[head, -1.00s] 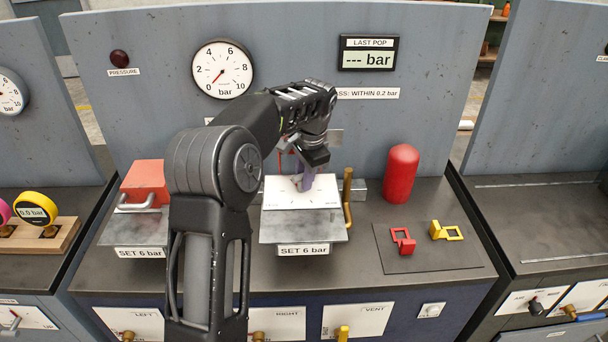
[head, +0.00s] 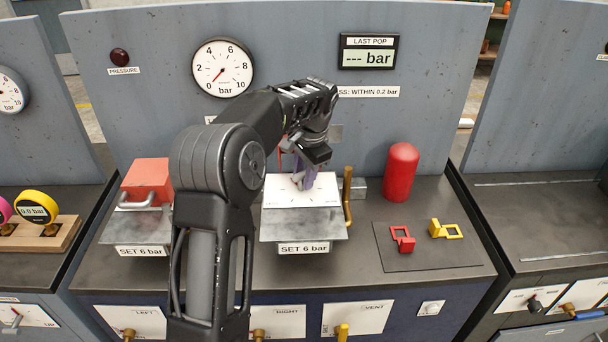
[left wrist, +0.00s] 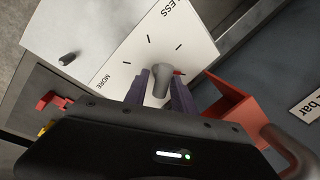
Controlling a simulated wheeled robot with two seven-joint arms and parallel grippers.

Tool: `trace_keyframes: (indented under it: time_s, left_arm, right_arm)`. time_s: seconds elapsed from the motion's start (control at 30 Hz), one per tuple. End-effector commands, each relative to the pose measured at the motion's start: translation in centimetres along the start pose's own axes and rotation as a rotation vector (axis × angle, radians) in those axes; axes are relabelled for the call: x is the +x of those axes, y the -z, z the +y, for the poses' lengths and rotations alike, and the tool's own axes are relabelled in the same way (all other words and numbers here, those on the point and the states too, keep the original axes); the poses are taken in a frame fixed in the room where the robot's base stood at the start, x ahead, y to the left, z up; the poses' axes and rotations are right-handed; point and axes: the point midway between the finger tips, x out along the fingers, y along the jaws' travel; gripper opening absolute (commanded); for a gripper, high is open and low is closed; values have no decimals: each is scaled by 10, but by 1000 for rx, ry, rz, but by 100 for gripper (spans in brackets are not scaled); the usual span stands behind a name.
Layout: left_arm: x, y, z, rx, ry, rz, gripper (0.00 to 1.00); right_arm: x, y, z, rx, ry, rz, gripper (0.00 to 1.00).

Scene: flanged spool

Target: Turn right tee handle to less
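The right tee handle (head: 297,181) is light grey and stands on a white plate (head: 328,190) above the right "SET 6 bar" label. In the left wrist view the handle (left wrist: 162,80) has a small red mark beside it. The plate (left wrist: 140,40) there shows dark ticks, with "LESS" at the top and "MORE" at lower left. My left gripper (head: 307,174) reaches down to it from above. Its purple fingers (left wrist: 161,92) lie close on both sides of the handle and appear shut on it. The fingers hide part of the handle. My right gripper is out of view.
A red block with a grey handle (head: 137,198) stands left, partly behind my arm. A brass pipe (head: 347,195) rises beside the plate. The gauge (head: 222,68) reads low; the display (head: 368,58) shows dashes.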

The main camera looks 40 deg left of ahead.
Motion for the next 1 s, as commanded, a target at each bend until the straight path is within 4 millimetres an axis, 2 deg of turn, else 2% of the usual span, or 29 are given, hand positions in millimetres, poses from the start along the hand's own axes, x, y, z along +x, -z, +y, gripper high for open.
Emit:
trace_keyframes:
  time_s: [0.23, 0.5, 0.63, 0.97, 1.0]
  left_arm:
    - [-14, 1, 0, 0, 0, 2, 31]
    - [-58, 1, 0, 0, 2, 2, 31]
    - [-73, 1, 0, 0, 2, 2, 31]
    - [-78, 0, 0, 0, 0, 0, 31]
    - [-78, 0, 0, 0, 0, 0, 34]
  right_arm:
    - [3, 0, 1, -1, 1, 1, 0]
    - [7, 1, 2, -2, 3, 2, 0]
    - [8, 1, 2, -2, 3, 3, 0]
    - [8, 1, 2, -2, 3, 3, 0]
    - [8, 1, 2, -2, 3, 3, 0]
